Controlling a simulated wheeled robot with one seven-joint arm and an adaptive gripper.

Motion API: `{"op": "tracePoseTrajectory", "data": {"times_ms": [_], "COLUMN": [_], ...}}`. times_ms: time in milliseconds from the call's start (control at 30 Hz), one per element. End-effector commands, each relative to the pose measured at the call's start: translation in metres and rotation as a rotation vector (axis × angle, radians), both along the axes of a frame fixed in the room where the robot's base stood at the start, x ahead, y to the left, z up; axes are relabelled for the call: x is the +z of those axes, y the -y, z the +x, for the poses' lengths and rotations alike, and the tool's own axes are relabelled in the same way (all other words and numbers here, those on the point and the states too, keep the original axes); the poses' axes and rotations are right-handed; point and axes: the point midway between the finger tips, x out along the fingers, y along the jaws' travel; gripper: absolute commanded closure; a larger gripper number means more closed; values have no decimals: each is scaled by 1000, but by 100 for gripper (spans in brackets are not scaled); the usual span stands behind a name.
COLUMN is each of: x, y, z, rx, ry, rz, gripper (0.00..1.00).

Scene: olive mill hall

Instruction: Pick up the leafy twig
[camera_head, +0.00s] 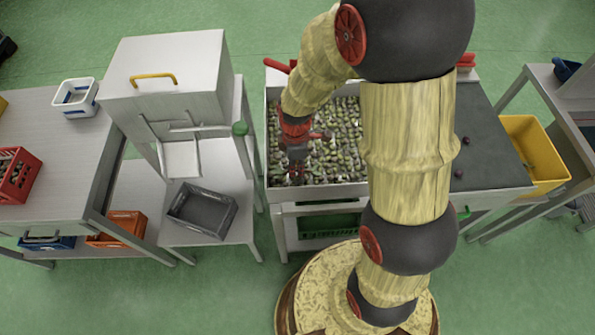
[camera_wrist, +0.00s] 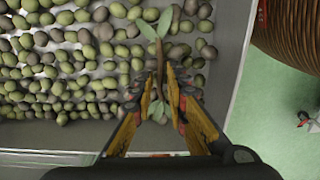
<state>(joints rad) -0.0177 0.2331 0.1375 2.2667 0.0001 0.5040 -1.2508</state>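The leafy twig (camera_wrist: 160,52) lies on the olives in the wrist view, with a thin brown stem and green leaves at its far end. Another leaf shows nearer, between the fingers. My gripper (camera_wrist: 163,72) reaches down over the twig, one finger on each side of the stem. The fingers look apart, with a narrow gap around the stem; contact is hard to make out. In the head view my gripper (camera_head: 297,172) is low at the left front of the olive bin (camera_head: 318,193). The twig cannot be made out there.
Olives (camera_wrist: 50,70) fill the bin around the twig, and the bin wall is close on the right in the wrist view. A grey crate (camera_head: 202,210) stands on the left bench. A dark conveyor (camera_head: 483,150) and a yellow bin (camera_head: 533,153) are at the right.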

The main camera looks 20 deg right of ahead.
Motion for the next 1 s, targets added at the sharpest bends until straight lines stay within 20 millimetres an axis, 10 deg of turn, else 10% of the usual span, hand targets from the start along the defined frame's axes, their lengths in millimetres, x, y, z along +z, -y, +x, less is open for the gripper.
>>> {"op": "tracePoseTrajectory", "data": {"times_ms": [667,1000], "x": [6,60], "y": [0,14], "z": [0,-14], "rx": [0,-4], "ry": [0,4], "rz": [0,0], "gripper": [100,100]}}
